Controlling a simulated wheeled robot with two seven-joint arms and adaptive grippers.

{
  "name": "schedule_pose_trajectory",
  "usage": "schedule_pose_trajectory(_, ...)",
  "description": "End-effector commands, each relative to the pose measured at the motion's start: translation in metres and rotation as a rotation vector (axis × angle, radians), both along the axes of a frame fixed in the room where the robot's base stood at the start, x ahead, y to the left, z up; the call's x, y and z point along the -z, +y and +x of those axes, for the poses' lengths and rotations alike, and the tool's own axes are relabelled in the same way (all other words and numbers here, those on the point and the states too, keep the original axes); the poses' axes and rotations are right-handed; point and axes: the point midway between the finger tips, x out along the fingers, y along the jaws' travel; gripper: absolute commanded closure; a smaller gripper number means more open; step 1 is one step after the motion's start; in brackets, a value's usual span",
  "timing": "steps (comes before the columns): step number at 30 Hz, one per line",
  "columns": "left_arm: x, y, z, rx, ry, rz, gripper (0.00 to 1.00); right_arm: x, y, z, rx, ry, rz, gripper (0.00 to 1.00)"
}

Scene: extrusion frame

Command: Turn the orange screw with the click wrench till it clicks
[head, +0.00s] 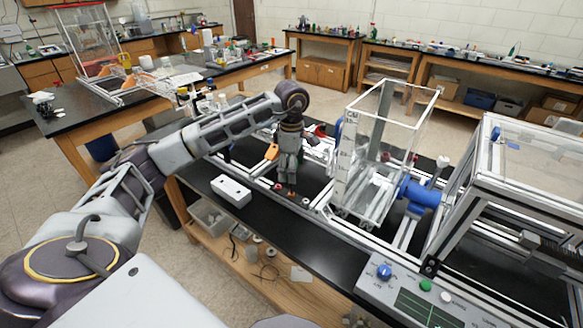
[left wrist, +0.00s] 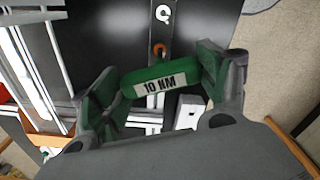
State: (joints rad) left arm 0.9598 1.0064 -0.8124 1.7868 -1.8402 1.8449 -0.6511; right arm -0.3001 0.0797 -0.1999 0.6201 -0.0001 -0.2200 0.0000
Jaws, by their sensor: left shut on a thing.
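The click wrench (left wrist: 158,84) has a green body with a white label reading "10 NM". In the left wrist view my left gripper (left wrist: 160,90) has its two green-padded fingers on either side of this body and is shut on it. The orange screw (left wrist: 158,50) shows just beyond the wrench, above it in that picture; whether the wrench tip touches it I cannot tell. In the head view my left gripper (head: 289,186) points down over the near side of the extrusion frame. The wrench and the screw are hard to make out there. My right gripper is out of view.
A white box (head: 231,190) lies on the black bench top, left of my left gripper. A clear-walled box (head: 385,150) stands on the frame to the right, with a blue cylinder (head: 420,193) beside it. A control panel (head: 415,298) is at the front right.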

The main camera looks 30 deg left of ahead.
Motion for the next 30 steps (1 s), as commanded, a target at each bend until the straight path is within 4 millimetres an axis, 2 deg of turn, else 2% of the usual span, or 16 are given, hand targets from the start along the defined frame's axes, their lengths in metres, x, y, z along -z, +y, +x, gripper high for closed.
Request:
schedule_pose_trajectory(12, 0.0024, -0.0002, -0.0007, 0.122, 0.004, 0.0, 0.58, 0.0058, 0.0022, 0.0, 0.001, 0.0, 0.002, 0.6)
schedule_pose_trajectory(23, 0.0024, -0.0003, -0.0009, 0.131, 0.004, 0.0, 0.58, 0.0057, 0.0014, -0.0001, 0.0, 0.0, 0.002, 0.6)
schedule_pose_trajectory(30, 0.0033, -0.0001, -0.0008, 0.199, 0.005, 0.001, 0.58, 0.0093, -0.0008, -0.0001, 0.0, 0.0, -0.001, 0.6)
